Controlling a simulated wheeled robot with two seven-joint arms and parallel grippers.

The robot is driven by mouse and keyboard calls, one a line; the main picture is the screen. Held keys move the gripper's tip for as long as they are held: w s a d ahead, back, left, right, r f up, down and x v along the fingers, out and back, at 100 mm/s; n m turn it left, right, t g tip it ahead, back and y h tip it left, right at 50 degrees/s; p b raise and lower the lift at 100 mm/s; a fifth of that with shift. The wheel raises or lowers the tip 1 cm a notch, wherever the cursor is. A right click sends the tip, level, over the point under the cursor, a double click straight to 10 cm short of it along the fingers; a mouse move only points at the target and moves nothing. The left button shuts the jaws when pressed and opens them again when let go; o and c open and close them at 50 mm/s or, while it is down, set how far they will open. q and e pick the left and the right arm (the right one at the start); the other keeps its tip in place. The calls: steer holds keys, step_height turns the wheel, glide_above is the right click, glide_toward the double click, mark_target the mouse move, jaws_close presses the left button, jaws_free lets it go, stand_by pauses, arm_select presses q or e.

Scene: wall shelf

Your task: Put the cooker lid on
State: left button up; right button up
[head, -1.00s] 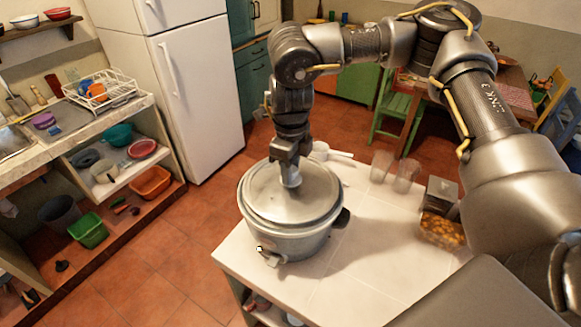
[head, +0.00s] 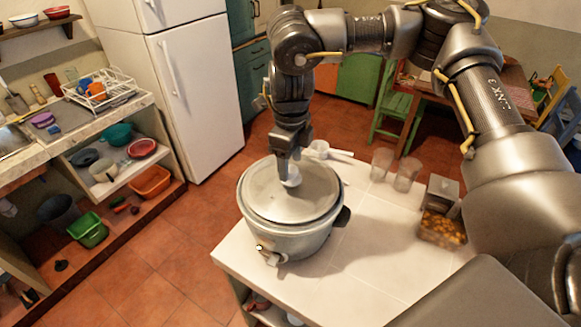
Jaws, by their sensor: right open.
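A grey metal cooker (head: 290,243) stands near the left edge of the white tiled counter. Its round lid (head: 262,198) rests on top and looks level, covering the opening. A pale knob (head: 292,178) stands up from the lid. My right gripper (head: 285,170) points down at the knob from above, its fingers close to or around it. It is open; whether a finger touches the knob cannot be told from this view. My left gripper is not in view.
A white ladle (head: 330,151) lies behind the cooker. Two clear glasses (head: 394,170) and a container of yellow-orange items (head: 441,228) stand to the right. The counter's front (head: 340,290) is clear. A white fridge (head: 195,95) stands back left.

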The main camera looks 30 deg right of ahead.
step_height(320, 180, up, 9)
steer(key=b, duration=0.1)
stand_by(1.1)
